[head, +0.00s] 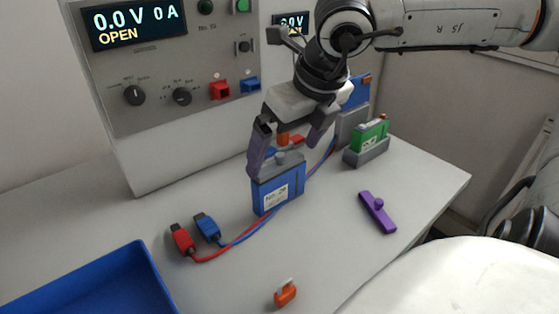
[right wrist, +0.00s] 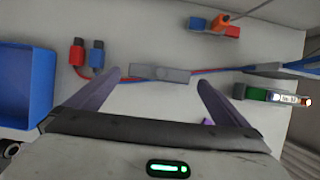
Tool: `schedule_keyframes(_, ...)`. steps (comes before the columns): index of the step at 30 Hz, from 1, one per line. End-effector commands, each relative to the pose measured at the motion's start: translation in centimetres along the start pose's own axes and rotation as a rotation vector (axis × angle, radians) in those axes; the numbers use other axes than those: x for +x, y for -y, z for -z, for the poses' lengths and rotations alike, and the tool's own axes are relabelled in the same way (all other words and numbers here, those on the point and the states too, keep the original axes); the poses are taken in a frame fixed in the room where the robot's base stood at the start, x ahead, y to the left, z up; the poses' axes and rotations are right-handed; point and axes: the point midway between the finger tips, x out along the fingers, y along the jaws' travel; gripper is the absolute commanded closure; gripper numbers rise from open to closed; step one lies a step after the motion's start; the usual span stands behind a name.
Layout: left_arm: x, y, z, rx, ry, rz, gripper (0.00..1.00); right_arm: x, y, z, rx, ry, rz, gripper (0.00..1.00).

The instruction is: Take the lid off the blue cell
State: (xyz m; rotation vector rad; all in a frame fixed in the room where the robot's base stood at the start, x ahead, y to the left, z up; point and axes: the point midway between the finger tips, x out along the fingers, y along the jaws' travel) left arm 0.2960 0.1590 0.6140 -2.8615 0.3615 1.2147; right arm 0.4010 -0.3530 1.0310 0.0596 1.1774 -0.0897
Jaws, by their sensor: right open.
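The blue cell (head: 277,194) stands upright on the bench with a white label on its front. Its grey lid (head: 288,160), with a small knob, is on its top; the lid also shows in the right wrist view (right wrist: 160,74). My right gripper (head: 285,155) is open and pointed down over the cell, one finger on either side of the lid. In the right wrist view the lid lies between the fingertips, with a gap on each side. My left gripper is not in view.
A purple lid (head: 377,213) and an orange clip (head: 285,294) lie on the bench. A green cell (head: 371,134) stands in a grey holder. Red (head: 182,240) and blue (head: 207,228) plugs trail cables beside the blue cell. A blue tray (head: 140,262) is front left; the cycler panel (head: 160,60) stands behind.

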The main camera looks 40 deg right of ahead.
Motion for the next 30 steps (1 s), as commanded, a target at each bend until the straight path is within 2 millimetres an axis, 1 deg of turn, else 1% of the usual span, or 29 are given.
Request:
schedule_keyframes(1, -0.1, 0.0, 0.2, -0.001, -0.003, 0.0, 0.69, 0.8, 0.1, 0.1, 0.001, -0.005, 0.0, 0.0)
schedule_keyframes(3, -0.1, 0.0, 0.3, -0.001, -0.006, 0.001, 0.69, 1.7, 0.1, 0.1, 0.0, -0.004, 0.001, 0.0)
schedule_keyframes(6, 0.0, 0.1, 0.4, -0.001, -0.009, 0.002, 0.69, 2.4, 0.1, 0.0, 0.0, -0.002, 0.0, 0.0)
schedule_keyframes(13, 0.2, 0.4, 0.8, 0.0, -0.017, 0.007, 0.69, 2.5, 0.1, -0.1, 0.0, 0.001, 0.0, 0.0)
schedule_keyframes(14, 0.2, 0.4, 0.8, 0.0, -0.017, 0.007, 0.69, 2.5, 0.1, 0.0, 0.0, 0.001, 0.0, 0.02)
schedule_keyframes(18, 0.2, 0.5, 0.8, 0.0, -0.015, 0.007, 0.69, 2.5, 0.0, 0.0, 0.0, 0.001, 0.0, 0.25)
schedule_keyframes(20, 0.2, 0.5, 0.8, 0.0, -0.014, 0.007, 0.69, 2.5, 0.0, 0.0, 0.0, 0.001, -0.001, 0.35)
schedule_keyframes(27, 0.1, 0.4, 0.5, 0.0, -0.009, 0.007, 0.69, 2.3, 0.0, -0.1, 0.0, 0.002, -0.001, 0.35)
schedule_keyframes(30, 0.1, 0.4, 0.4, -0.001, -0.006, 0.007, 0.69, 1.6, 0.1, -0.5, 0.001, 0.004, 0.001, 0.35)
